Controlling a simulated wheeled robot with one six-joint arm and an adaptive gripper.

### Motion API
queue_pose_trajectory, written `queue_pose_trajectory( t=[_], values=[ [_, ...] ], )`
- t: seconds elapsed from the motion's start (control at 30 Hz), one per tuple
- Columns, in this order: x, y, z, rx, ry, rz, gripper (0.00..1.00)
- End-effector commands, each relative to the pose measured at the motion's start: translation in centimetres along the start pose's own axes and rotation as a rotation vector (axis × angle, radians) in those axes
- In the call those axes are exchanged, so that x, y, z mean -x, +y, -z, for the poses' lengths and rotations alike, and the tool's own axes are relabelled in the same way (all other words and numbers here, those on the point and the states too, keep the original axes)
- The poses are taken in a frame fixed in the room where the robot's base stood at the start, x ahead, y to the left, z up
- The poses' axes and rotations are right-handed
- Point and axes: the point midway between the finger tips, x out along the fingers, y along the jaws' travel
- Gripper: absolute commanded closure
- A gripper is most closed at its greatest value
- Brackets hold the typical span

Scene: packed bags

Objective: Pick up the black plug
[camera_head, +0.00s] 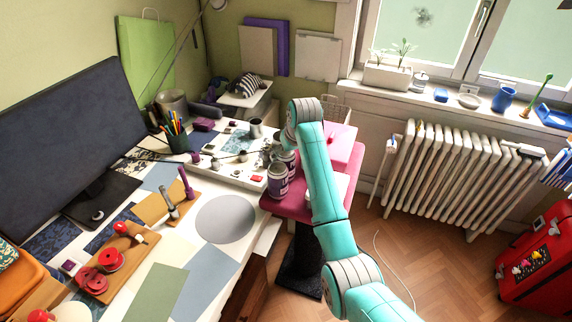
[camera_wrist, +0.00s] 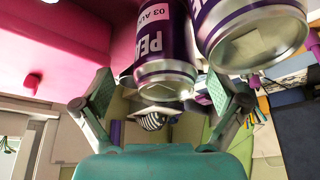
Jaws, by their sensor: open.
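I cannot make out the black plug for certain. Several small dark and grey items, one a dark piece (camera_head: 243,156), lie on a white board (camera_head: 228,172) on the desk, too small to name. My gripper (camera_wrist: 160,84) is open, with its two fingers spread in the wrist view. A purple and white can (camera_wrist: 163,55) shows beyond and between the fingers, and I see no contact. In the head view my arm's end is over the gap between desk and pink stand, and the fingers are mostly hidden.
Cans (camera_head: 278,181) stand on the pink stand (camera_head: 298,207), close to the board. A pink box (camera_head: 338,146) is behind my arm. A pencil cup (camera_head: 178,142) and a monitor (camera_head: 62,140) are to the left. A grey round mat (camera_head: 226,219) lies clear on the desk.

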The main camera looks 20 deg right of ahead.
Motion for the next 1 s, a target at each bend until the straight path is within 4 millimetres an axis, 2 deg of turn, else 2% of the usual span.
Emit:
queue_pose_trajectory(
  t=[0.4,0.7,0.77,1.0],
  values=[
    [-4.7,-0.5,0.0,0.0,-0.001,0.0,0.03],
    [-5.2,-0.5,0.0,0.0,0.001,0.0,0.03],
    [-5.2,-0.5,0.0,0.0,0.001,0.0,0.15],
    [-5.2,-0.5,0.0,0.0,0.001,0.0,0.75]
  ],
)
